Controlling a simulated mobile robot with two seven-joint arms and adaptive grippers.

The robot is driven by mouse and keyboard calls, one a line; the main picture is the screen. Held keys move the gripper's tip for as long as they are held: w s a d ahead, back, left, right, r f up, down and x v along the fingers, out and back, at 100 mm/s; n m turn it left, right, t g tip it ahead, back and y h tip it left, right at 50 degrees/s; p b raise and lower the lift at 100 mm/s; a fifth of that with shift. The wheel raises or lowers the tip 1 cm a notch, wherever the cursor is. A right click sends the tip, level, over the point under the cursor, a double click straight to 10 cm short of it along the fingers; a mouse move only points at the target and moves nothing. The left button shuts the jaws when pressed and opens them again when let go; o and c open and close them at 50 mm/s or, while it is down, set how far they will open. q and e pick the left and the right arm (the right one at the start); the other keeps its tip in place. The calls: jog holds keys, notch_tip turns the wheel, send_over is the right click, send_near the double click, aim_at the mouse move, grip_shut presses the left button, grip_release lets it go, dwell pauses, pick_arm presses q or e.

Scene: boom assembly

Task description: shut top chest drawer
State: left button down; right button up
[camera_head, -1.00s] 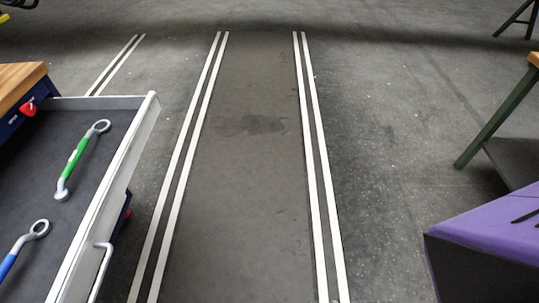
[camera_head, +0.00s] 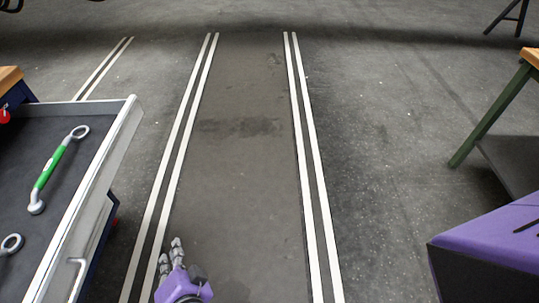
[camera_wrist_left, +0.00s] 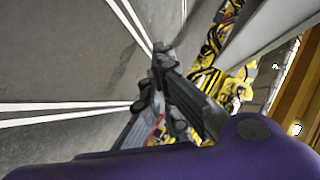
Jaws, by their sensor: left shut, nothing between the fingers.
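The top chest drawer (camera_head: 98,190) stands pulled out at the left edge of the head view. It has a dark lining, a pale front wall and a light bar handle (camera_head: 78,272) on its outer face. A green-handled wrench (camera_head: 52,168) and part of another wrench (camera_head: 11,244) lie inside. My left gripper (camera_head: 171,253) is at the bottom of the head view, right of the drawer front and apart from it. Its fingers are together and empty; they also show in the left wrist view (camera_wrist_left: 158,78). My right gripper is out of view.
The chest's wooden top (camera_head: 9,78) shows at the far left. A purple-topped block (camera_head: 495,240) stands at the lower right, with a green-legged table (camera_head: 488,115) behind it. The striped floor between is clear. Yellow-and-black shapes (camera_wrist_left: 215,75) in the wrist view are unclear.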

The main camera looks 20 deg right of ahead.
pick_arm(q)
notch_tip(320, 180, up, 11)
jog(key=w+a+m+t+y, duration=0.2)
jog(key=m+t+y, duration=0.2)
jog(key=y, duration=0.1)
jog(key=w+a+p, duration=0.3)
jog(key=w+a, duration=0.4)
jog(key=w, duration=0.3)
jog(key=shift+w+a, duration=0.35)
jog(key=shift+a, duration=0.05)
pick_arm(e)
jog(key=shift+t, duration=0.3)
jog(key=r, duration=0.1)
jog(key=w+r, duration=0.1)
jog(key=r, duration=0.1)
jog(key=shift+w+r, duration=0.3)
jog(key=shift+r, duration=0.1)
pick_arm(q)
jog(key=shift+f, duration=0.1)
jog(key=shift+a, duration=0.1)
